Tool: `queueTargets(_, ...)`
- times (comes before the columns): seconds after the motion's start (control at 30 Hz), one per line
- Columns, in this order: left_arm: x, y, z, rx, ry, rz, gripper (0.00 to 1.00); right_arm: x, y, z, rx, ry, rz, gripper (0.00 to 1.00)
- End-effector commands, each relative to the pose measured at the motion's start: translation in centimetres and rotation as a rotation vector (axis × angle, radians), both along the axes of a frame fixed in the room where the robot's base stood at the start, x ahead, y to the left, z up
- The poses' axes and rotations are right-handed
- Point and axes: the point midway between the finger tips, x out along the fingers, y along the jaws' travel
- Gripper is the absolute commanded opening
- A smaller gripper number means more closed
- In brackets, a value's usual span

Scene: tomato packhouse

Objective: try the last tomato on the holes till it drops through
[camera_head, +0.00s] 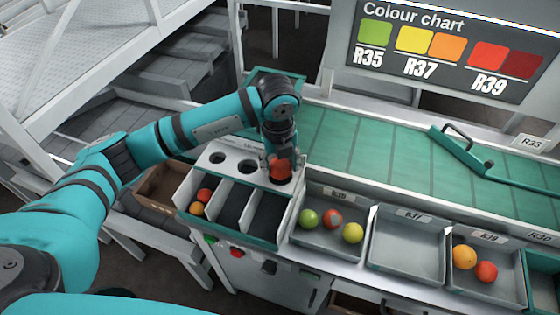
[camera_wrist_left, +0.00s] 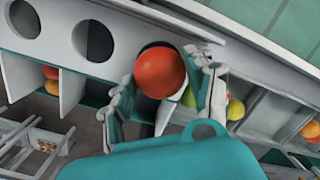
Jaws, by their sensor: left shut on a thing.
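A red tomato (camera_head: 281,169) is in my left gripper (camera_head: 279,158), between its fingers, at the rightmost hole (camera_head: 283,181) of a white sizing board (camera_head: 232,162). The left wrist view also shows the tomato (camera_wrist_left: 160,72) in front of that hole, covering most of it. I cannot tell whether it touches the rim. The other two holes, left (camera_head: 217,157) and middle (camera_head: 247,166), are empty. Below the board are three compartments. The left one holds a red tomato (camera_head: 204,195) and an orange one (camera_head: 197,209); the other two look empty. My right gripper is not in view.
To the right, a grey R35 tray (camera_head: 318,243) holds several tomatoes, the R37 tray (camera_head: 405,262) is empty, and the R39 tray (camera_head: 487,297) holds two. A green conveyor (camera_head: 370,140) runs behind. A brown crate (camera_head: 160,187) stands left.

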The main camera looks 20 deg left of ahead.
Motion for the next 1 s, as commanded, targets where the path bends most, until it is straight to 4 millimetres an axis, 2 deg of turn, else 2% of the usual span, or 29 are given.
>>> queueTargets(0.37,0.03,0.02,0.05,0.000,-0.001,0.000,0.39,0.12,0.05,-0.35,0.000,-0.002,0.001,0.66)
queueTargets(0.4,0.03,0.02,0.06,0.000,-0.001,0.000,0.59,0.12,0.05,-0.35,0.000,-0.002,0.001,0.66)
queueTargets(0.6,0.02,0.02,0.04,0.000,-0.001,0.000,0.82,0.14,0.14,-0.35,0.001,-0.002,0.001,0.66)
queueTargets(1.0,0.00,0.03,0.00,0.000,0.000,0.000,0.82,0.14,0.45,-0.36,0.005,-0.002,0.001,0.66)
